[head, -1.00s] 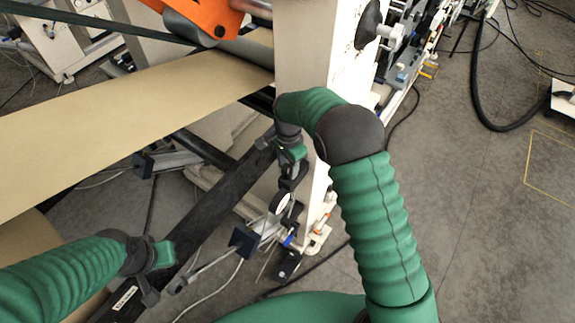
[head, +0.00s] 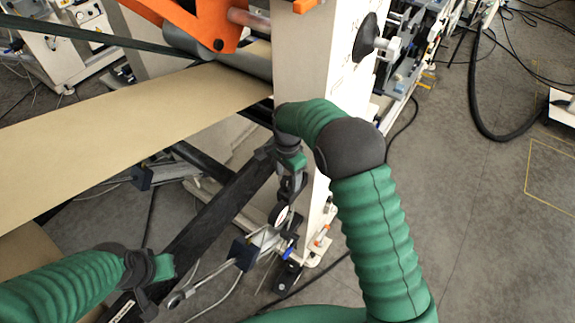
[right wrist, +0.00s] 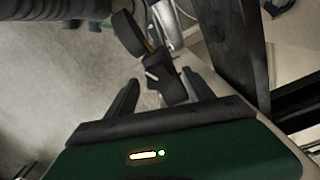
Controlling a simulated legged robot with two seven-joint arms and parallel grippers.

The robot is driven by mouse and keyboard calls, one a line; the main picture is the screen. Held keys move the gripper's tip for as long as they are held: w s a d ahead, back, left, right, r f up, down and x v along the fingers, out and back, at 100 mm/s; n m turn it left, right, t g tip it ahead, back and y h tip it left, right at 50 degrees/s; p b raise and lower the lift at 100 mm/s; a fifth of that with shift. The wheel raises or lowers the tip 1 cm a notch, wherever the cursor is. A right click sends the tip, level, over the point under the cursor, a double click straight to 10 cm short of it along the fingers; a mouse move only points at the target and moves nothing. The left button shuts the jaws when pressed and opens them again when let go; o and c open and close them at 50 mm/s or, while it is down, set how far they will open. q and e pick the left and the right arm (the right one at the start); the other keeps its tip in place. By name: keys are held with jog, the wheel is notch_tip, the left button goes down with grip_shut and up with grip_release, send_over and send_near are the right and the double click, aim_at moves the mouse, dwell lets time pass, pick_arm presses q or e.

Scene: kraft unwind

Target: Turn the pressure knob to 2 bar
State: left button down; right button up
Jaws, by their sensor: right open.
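The pressure knob (right wrist: 166,82) is a small black knob with a white mark, seen in the right wrist view. My right gripper (right wrist: 160,76) is open with one finger on each side of the knob; I cannot tell whether either touches it. In the head view my right gripper (head: 290,185) points down beside the machine's pale post, and the knob is hard to make out there. A round gauge with a white face (head: 279,215) sits just below it; its reading is too small to tell. My left gripper (head: 146,300) is at the lower left, its fingers unclear.
A black beam (head: 215,220) runs diagonally beside my right gripper. The pale machine post (head: 315,60) stands close behind. A brown paper web (head: 130,125) crosses the left. Cables lie on the floor. The grey floor at right (head: 470,210) is open.

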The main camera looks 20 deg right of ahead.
aim_at(288, 179)
notch_tip(288, 179, up, 16)
jog(key=b, duration=0.2)
jog(key=shift+w, duration=0.15)
